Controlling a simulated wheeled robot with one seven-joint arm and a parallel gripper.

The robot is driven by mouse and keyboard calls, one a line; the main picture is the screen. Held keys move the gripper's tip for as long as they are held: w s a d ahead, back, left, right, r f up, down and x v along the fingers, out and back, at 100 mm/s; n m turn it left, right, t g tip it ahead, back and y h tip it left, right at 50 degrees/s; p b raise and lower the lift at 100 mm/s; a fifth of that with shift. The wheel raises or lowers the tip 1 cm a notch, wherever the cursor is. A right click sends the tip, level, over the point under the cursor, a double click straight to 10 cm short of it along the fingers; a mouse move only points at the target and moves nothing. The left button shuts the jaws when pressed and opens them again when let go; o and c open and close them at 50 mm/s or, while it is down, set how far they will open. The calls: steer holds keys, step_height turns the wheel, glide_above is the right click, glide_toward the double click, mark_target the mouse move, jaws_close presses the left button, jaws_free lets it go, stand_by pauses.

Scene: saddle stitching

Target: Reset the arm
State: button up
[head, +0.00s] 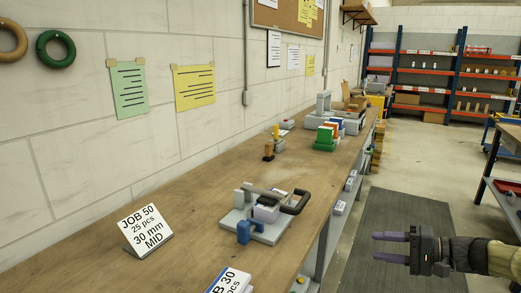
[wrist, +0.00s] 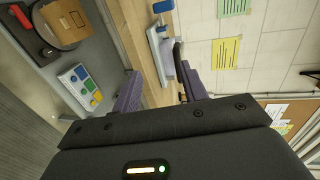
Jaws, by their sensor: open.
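My gripper (head: 392,247) is at the lower right of the head view, over the dark floor mat and apart from the workbench's edge. Its two purple-grey fingers point left and are open with nothing between them. In the wrist view the fingers of my gripper (wrist: 158,92) show spread apart and empty. My arm reaches in from the right edge of the head view.
The wooden workbench (head: 190,210) runs along the left wall. A grey fixture with a dark handle (head: 296,203) stands near its front edge. A job card (head: 146,229) stands left of it. Shelving (head: 430,75) is at the back. The floor mat (head: 385,215) is clear.

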steer(key=s+a+f+n+g+h, duration=0.1)
steer(key=s+a+f+g+h, duration=0.15)
steer(key=a+f, duration=0.35)
steer(key=s+a+f+g+h, duration=0.2)
steer(key=a+f+g+h, duration=0.1)
steer(key=a+f+g, duration=0.15)
steer(key=s+a+f+n+t+h, duration=0.25)
steer(key=s+a+n+h, duration=0.2)
steer(key=s+h, duration=0.55)
step_height(320, 180, up, 21)
steer(key=s+y+p, duration=0.2)
steer(key=p, duration=1.9)
steer(key=shift+r, duration=0.15)
